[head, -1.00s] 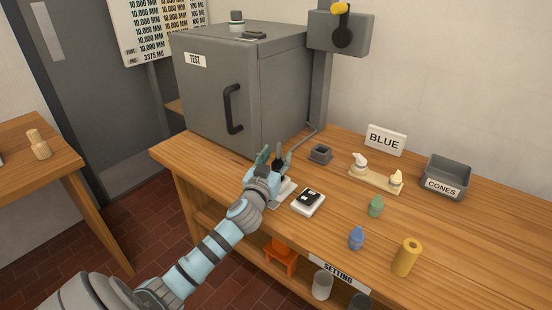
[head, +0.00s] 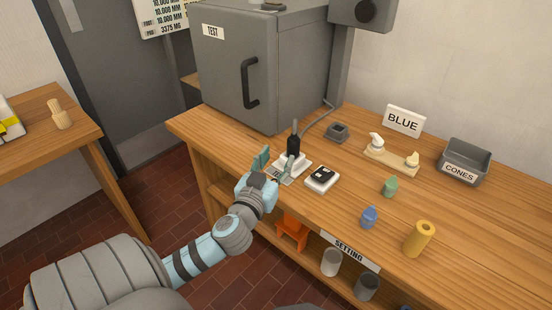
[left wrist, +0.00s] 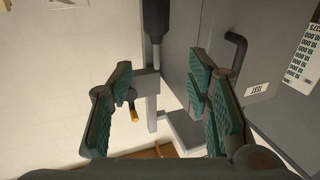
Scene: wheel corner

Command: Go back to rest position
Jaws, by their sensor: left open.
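My left gripper (head: 274,166) is open and empty at the front edge of the workbench. It sits just in front of a black plug (head: 293,146) with a grey cable, which stands upright in a white socket block (head: 296,163). In the left wrist view my left gripper (left wrist: 158,105) has its green-padded fingers spread wide. The black plug (left wrist: 155,18) shows there at the top edge, beyond the fingers. I cannot tell whether a fingertip touches the block. My right gripper is in neither view.
A grey test cabinet (head: 240,75) stands behind the gripper. On the workbench (head: 330,222) are a white switch box (head: 322,179), a green cone (head: 389,187), a blue cone (head: 369,217) and a yellow cylinder (head: 419,239). Open floor (head: 180,200) lies to the left.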

